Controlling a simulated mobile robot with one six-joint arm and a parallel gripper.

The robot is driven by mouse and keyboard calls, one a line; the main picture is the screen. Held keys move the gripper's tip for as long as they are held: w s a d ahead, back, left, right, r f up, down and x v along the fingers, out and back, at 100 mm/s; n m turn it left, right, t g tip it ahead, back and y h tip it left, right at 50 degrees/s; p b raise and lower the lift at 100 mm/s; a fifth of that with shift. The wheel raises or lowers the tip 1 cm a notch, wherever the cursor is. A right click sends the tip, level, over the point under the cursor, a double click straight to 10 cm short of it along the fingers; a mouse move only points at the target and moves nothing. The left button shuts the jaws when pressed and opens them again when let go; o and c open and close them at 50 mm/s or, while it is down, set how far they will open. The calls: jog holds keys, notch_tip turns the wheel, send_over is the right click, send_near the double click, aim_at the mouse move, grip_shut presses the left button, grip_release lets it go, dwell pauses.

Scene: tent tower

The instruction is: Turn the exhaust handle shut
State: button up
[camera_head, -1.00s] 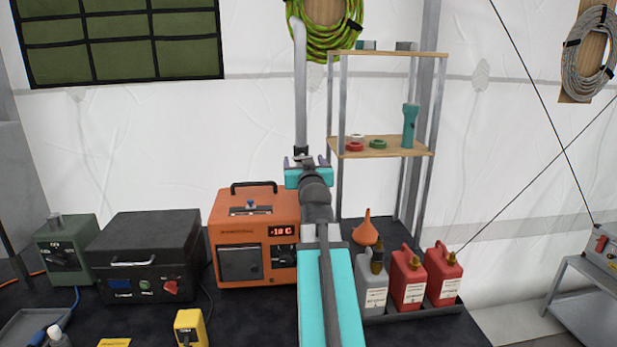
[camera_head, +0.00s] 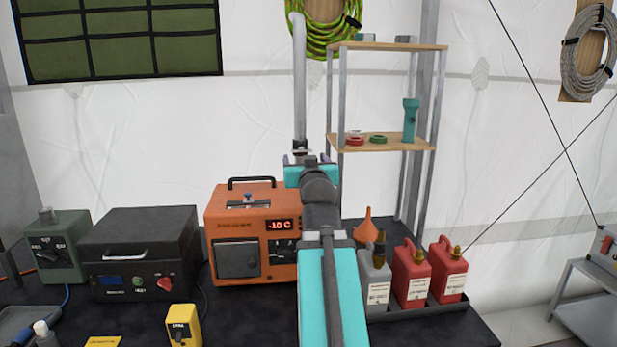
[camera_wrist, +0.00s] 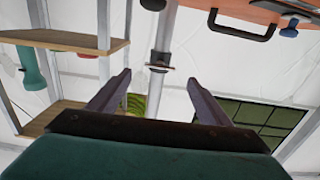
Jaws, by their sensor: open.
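The exhaust pipe (camera_head: 300,90) is a grey upright tube behind the orange heater (camera_head: 225,222). Its dark collar with a small flat handle (camera_head: 302,152) shows just above my gripper (camera_head: 307,160) in the head view. In the wrist view, which is upside down, the handle (camera_wrist: 160,68) crosses the pipe (camera_wrist: 165,35), with a reddish edge on it. My gripper (camera_wrist: 160,82) is open, its two fingers either side of the pipe's line in the picture. The handle appears beyond the fingertips, apart from them. My gripper and arm hide part of the heater and the lower pipe.
A metal shelf (camera_head: 385,141) with tape rolls and a teal torch stands close on the right. Red jerrycans (camera_head: 411,275) and an orange funnel (camera_head: 365,228) stand below it. A black case (camera_head: 140,245) is left of the heater. A green coiled hose (camera_head: 325,35) hangs above.

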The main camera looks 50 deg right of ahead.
jog(key=b+v, duration=0.6)
jog(key=b, duration=0.3)
jog(key=shift+s+a, duration=0.25)
jog(key=shift+s, duration=0.05)
dwell(0.3)
dwell(0.6)
